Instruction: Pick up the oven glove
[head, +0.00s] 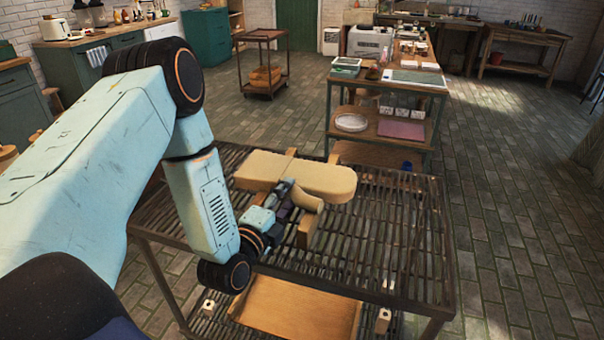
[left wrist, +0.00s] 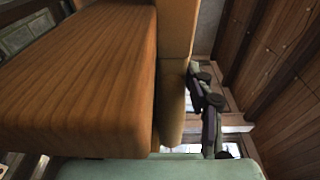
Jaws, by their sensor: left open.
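The oven glove (head: 325,180) is a cream padded mitt lying across a wooden stand (head: 305,232) on the slatted metal table. Its thumb points toward the near side. My left gripper (head: 287,196) is open at the near side of the glove, close to the thumb; I cannot tell whether it touches. In the left wrist view, the stand's wood (left wrist: 80,80) fills the left side and a tan strip, apparently the glove (left wrist: 172,75), runs beside it. The dark gripper fingers (left wrist: 206,108) show just right of that strip. My right gripper is out of view.
The slatted table (head: 385,245) has free room right of the glove. A wooden tray (head: 298,308) sits on the shelf below. A workbench (head: 385,92) with a white plate (head: 351,122) stands behind, and a small trolley (head: 262,40) stands farther left.

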